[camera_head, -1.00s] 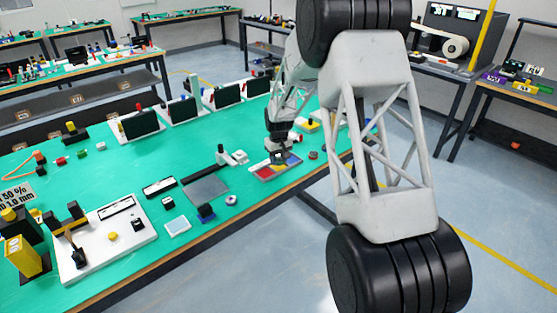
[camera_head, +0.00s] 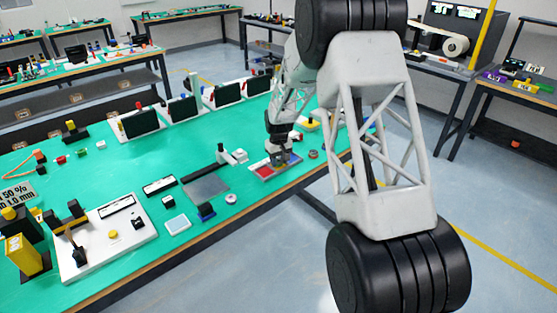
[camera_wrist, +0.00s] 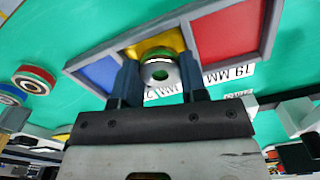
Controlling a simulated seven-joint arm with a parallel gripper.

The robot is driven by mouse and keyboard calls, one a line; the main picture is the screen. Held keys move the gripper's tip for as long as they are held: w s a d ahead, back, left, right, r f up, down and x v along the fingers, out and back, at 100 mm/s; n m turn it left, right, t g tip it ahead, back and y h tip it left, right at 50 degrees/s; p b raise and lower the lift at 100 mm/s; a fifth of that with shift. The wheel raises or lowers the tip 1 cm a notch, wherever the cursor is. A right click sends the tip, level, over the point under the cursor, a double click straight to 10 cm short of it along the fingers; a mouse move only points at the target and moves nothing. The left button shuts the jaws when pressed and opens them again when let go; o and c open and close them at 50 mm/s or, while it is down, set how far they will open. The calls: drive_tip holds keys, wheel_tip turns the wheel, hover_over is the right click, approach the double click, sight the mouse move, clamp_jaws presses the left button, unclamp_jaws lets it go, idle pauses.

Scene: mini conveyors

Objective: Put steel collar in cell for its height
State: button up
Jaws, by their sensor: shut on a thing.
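A small tray (camera_head: 262,177) with grey walls stands near the front edge of the green table. In the wrist view the tray (camera_wrist: 98,48) has a blue cell (camera_wrist: 103,74), a yellow middle cell (camera_wrist: 150,46) and a red cell (camera_wrist: 226,36). A label by the red cell reads 19 MM; the middle label is partly hidden. My gripper (camera_wrist: 158,84) is shut on the steel collar (camera_wrist: 160,73), a grey ring with a green band behind it. The collar is in front of the yellow cell; I cannot tell whether it touches the floor. My gripper (camera_head: 285,158) also shows over the tray in the head view.
A red-and-white ringed part (camera_wrist: 35,80) lies beside the tray's blue end. A grey plate (camera_head: 206,187), a small round part (camera_head: 231,198) and a white fixture board (camera_head: 113,236) stand to the left. Upright dark screens (camera_head: 185,109) line the back.

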sight(279, 161)
drive_tip(key=shift+f, duration=0.1)
drive_tip(key=o, duration=1)
drive_tip(key=shift+f, duration=0.1)
wheel_tip(279, 161, up, 13)
drive_tip(key=shift+r, duration=0.2)
idle(0.6)
